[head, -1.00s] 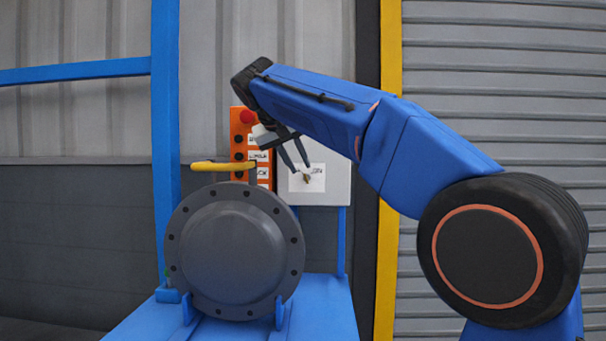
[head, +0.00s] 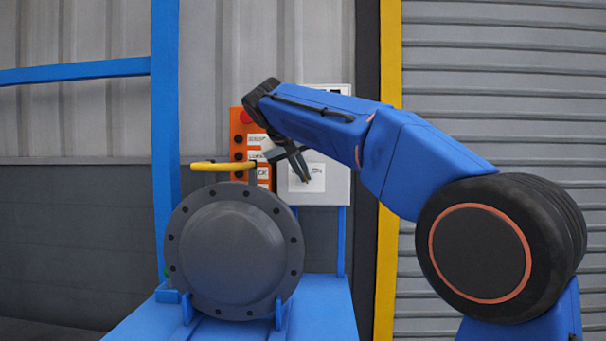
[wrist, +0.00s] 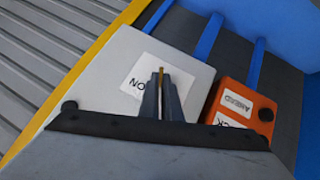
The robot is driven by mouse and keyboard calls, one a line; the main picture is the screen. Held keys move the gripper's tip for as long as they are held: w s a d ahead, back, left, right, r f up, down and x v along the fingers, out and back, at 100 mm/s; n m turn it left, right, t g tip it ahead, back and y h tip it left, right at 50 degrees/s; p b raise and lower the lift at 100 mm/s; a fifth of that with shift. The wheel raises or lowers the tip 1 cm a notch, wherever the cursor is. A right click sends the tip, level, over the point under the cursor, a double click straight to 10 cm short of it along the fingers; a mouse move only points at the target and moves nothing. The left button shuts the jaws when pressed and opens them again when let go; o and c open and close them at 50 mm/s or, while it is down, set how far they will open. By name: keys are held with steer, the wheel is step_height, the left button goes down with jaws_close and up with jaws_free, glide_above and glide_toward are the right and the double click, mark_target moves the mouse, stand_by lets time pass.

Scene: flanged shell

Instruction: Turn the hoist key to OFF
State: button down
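The hoist key (wrist: 161,78) shows in the wrist view as a thin brass strip between my fingertips, in front of a white label (wrist: 146,82). The label reads "ON" upside down; its other side is hidden by the fingers. It is on a light grey panel box (head: 337,185). My gripper (head: 304,177) is at the box front in the head view, its fingers close together. In the wrist view the gripper (wrist: 161,92) has one finger on each side of the key and looks shut on it. The key's exact angle is hard to tell.
An orange button box (head: 238,128) with a red button stands left of the panel. A yellow handle (head: 222,166) sits above a grey flanged shell (head: 234,252) on a blue stand (head: 335,310). A blue post (head: 166,130) rises at left, a yellow post (head: 387,250) at right.

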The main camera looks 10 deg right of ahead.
steer(key=shift+f, duration=0.1)
steer(key=h, duration=0.1)
steer(key=n+h, duration=0.2)
steer(key=shift+w+a+f+g+h, duration=0.15)
steer(key=shift+a+f+g+h, duration=0.05)
steer(key=shift+a+g+h, duration=0.1)
stand_by(0.4)
steer(key=c, duration=2)
jaws_free()
steer(key=v, duration=1.7)
steer(key=shift+a+r, duration=0.1)
steer(key=shift+a, duration=0.05)
